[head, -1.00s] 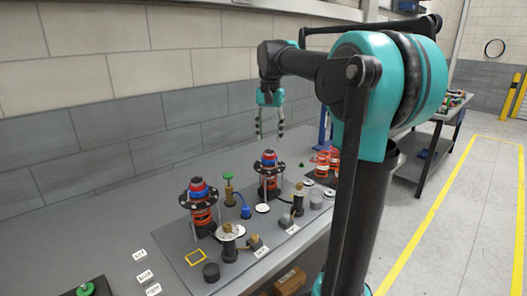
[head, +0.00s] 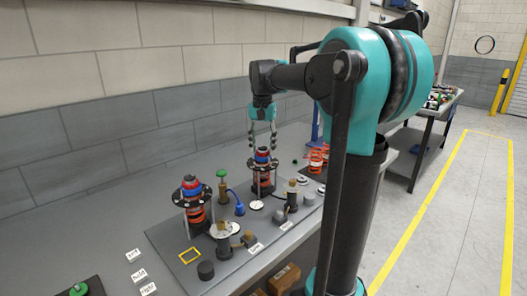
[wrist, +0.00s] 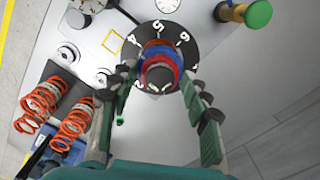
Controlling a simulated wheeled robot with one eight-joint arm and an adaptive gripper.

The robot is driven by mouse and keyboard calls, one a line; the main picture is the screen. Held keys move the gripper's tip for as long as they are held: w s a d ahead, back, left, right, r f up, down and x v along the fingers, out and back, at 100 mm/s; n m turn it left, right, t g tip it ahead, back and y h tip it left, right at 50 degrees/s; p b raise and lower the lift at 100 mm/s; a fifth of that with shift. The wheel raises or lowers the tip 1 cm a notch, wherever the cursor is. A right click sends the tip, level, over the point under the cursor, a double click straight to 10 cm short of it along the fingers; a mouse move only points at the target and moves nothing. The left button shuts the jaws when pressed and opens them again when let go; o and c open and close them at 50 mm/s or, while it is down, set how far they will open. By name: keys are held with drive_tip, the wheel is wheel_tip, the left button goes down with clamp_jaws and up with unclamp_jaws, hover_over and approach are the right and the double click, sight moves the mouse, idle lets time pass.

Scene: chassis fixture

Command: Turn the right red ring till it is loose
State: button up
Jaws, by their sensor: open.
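The right strut assembly (head: 262,178) stands upright on the grey bench plate, with an orange spring under a dark disc. On top sit the right red ring (head: 262,158) and a blue ring; in the wrist view the red ring (wrist: 160,60) shows beside the blue ring (wrist: 155,50), above a black numbered disc (wrist: 183,50). My gripper (head: 262,146) is open, pointing down directly above this stack. In the wrist view, its fingers (wrist: 160,78) lie on both sides of the rings, apart from each other. Whether they touch the red ring I cannot tell.
A similar left assembly (head: 192,190) with red and blue rings stands nearer on the plate. Between them are a green-topped post (head: 222,188) and a blue fitting (head: 239,209). Loose orange springs (head: 316,160) stand to the right. A wall runs behind the bench.

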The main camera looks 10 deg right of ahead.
drive_tip(key=m, duration=0.6)
drive_tip(key=shift+m, duration=0.4)
drive_tip(key=m, duration=1.6)
drive_tip(key=shift+c, duration=0.2)
